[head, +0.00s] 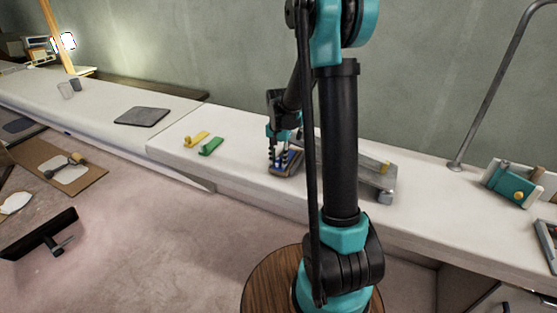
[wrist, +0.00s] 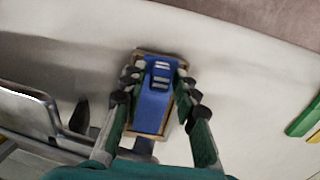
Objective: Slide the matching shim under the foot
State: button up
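A blue piece (wrist: 157,105) with pale bars near its far end lies in a shallow tan-edged tray (wrist: 140,54) in the wrist view. My gripper (wrist: 157,78) is open, with its fingers on either side of the blue piece; I cannot tell whether they touch it. In the head view my gripper (head: 284,157) is low over the tray (head: 285,174). A green shim (head: 211,147) and a yellow shim (head: 196,139), each with a raised end, lie on the counter to the left. A grey metal unit (head: 372,182) stands right of the tray; its underside is mostly hidden.
A dark grey mat (head: 142,117) lies on the left counter. A teal box (head: 514,183) and a bent metal pole (head: 487,90) stand at the right. The counter between the shims and the tray is clear. The wall runs close behind.

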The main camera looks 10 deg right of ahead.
jog(key=shift+o, duration=0.8)
notch_tip(320, 180, up, 12)
jog(key=s+d+f+n+t, duration=0.1)
jog(key=s+f+n+t, duration=0.1)
jog(key=s, duration=0.9)
jog(key=s+d+f+n+t, duration=0.2)
jog(key=s+f+n, duration=0.3)
jog(key=s, duration=0.7)
notch_tip(320, 180, down, 2)
jog(key=shift+s+f, duration=0.15)
jog(key=shift+s, duration=0.15)
jog(key=shift+c, duration=1)
